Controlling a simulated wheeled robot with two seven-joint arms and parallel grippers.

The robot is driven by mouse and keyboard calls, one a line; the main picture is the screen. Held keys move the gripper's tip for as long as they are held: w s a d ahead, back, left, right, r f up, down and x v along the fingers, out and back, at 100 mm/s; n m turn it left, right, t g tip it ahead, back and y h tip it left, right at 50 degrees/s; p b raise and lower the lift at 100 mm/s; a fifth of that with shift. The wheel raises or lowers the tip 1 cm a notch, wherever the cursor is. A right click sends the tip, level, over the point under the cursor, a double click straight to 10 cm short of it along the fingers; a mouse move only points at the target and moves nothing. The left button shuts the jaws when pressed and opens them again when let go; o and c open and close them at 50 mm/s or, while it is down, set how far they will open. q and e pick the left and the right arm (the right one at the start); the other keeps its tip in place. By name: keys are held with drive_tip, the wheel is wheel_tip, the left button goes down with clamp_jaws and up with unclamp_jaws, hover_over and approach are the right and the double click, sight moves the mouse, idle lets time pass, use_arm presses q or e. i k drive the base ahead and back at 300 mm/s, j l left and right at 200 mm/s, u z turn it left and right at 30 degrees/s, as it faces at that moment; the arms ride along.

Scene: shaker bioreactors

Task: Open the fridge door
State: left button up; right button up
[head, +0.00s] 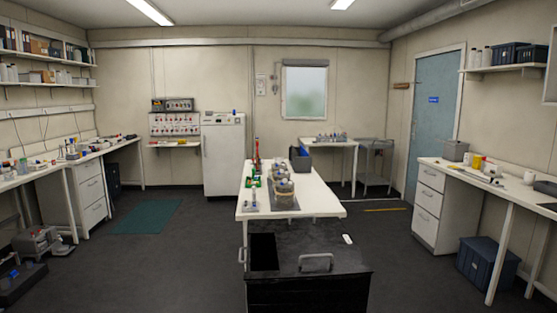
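The white fridge (224,158) stands upright against the back wall, left of the middle of the head view. Its door faces me and looks shut. A thin dark handle seems to run along the door's left edge, but it is too small to tell clearly. A few small items sit on top of the fridge. Neither of my grippers shows in the head view, so their state is hidden.
A white bench (318,203) with bottles and racks stands ahead, right of the fridge's front. Open floor with a green mat (147,217) lies to the left. A left bench with drawers (92,202) and a right bench (428,205) line the side walls.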

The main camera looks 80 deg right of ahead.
sight(223, 147)
drive_tip(key=z, duration=2.1)
drive_tip(key=i+j+u, duration=0.3)
drive_tip(key=i, duration=0.15)
drive_tip(key=i+j+u, duration=0.15)
drive_tip(key=i+u, duration=0.2)
drive_tip(key=i, duration=0.15)
drive_tip(key=i+u, duration=0.3)
drive_tip(key=i, duration=0.2)
drive_tip(key=i+z, duration=0.2)
drive_tip(key=i, duration=0.3)
drive_tip(key=i+j+z, duration=0.1)
drive_tip(key=i+z, duration=0.15)
drive_tip(key=i, duration=0.3)
drive_tip(key=i+j+z, duration=0.2)
drive_tip(key=i, duration=0.3)
drive_tip(key=i+z, duration=0.45)
drive_tip(key=i, duration=3.25)
drive_tip(key=i+l, duration=0.15)
drive_tip(key=i, duration=1.2)
drive_tip(key=i+j+u, duration=0.3)
drive_tip(key=i, duration=0.85)
drive_tip(key=i+l+u, duration=0.3)
drive_tip(key=i, duration=0.85)
drive_tip(key=i+j+z, duration=0.15)
drive_tip(key=i, duration=0.25)
drive_tip(key=i+j+z, duration=0.1)
drive_tip(key=i, duration=0.25)
drive_tip(key=j, duration=0.1)
